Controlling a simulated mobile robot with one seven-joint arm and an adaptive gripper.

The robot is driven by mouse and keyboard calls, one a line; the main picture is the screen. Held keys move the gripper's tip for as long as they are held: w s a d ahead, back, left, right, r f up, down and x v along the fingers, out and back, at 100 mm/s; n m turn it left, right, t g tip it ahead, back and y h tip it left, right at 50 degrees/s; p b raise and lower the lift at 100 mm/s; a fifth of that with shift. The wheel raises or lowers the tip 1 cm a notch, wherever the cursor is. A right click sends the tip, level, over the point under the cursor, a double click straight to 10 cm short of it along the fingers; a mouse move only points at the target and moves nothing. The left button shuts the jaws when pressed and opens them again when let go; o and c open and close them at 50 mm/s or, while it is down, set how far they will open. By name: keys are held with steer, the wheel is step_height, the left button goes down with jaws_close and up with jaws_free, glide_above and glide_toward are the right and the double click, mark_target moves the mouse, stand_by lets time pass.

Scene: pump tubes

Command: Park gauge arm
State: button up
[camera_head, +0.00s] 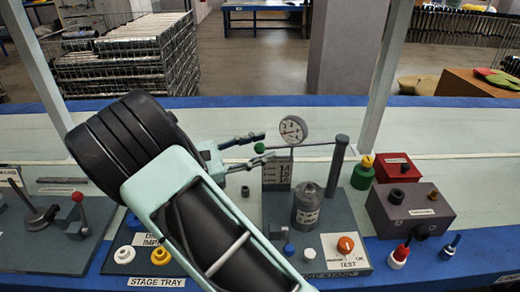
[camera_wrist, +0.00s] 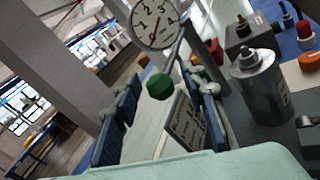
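In the wrist view the knob lies between the dark finger pads, with gaps visible on both sides. I cannot tell whether either finger touches it.
A labelled plate (camera_head: 277,173) stands below the bar. A grey canister (camera_head: 307,207) and an orange knob (camera_head: 345,245) are on the stand's base. A grey box (camera_head: 410,206), red box (camera_head: 397,168) and green bottle (camera_head: 363,172) stand right. A red-knobbed lever (camera_head: 78,205) is at left.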

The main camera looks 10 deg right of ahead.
steer(key=shift+c, duration=0.4)
jaws_close()
